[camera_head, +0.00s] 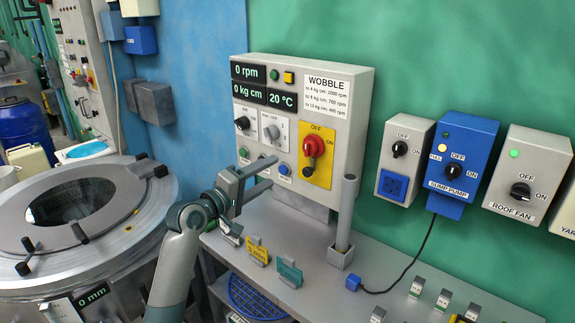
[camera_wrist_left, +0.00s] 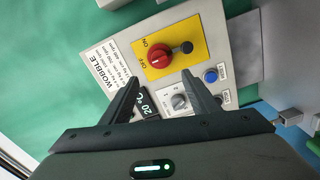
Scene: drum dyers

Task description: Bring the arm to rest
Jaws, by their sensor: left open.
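My left gripper (camera_head: 256,179) is in front of the lower part of the grey control panel (camera_head: 350,95). It is open and empty, its two fingers apart and pointing toward the panel. In the left wrist view the open fingers (camera_wrist_left: 160,95) frame the panel, with the red rotary switch (camera_wrist_left: 159,60) on its yellow plate beyond them. The red switch also shows in the head view (camera_head: 314,146), right of the gripper. The panel displays read 0 rpm, 0 kg cm and 20 °C. My right gripper is not in view.
A grey bench (camera_head: 400,275) runs below the panel, with small coloured tags and an upright grey post (camera_head: 346,215). A round metal drum (camera_head: 60,250) stands at left. Switch boxes for the sump pump (camera_head: 461,150) and roof fan (camera_head: 527,175) hang on the green wall.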

